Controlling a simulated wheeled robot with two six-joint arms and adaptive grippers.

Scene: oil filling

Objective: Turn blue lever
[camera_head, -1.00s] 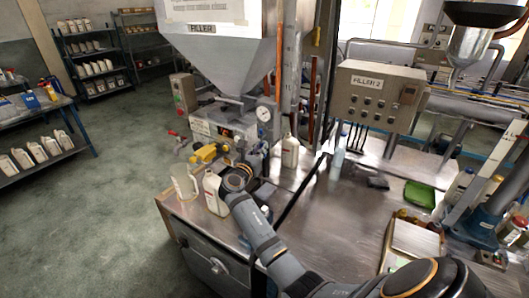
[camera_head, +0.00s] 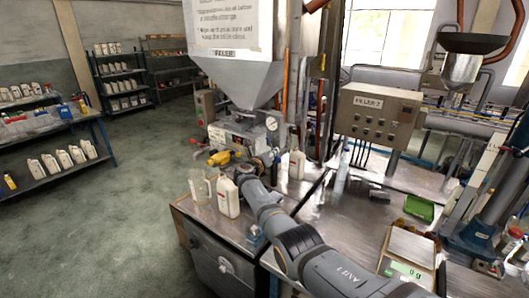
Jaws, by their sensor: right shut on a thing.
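My right arm reaches in from the lower right, and my right gripper (camera_head: 262,162) is at the front of the filler machine (camera_head: 232,138), below its gauge. It is shut on what appears to be the blue lever (camera_head: 276,153), of which only a small dark blue bit shows; the arm and wrist hide most of the contact. A yellow valve part (camera_head: 219,158) sticks out to the left of the gripper. My left gripper is not in view.
A white bottle (camera_head: 228,197) and a clear jug (camera_head: 199,187) stand on the steel table's front left corner, close to my wrist. Another white bottle (camera_head: 297,164) stands behind the arm. A scale (camera_head: 407,252) and green tray (camera_head: 419,207) lie at right.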

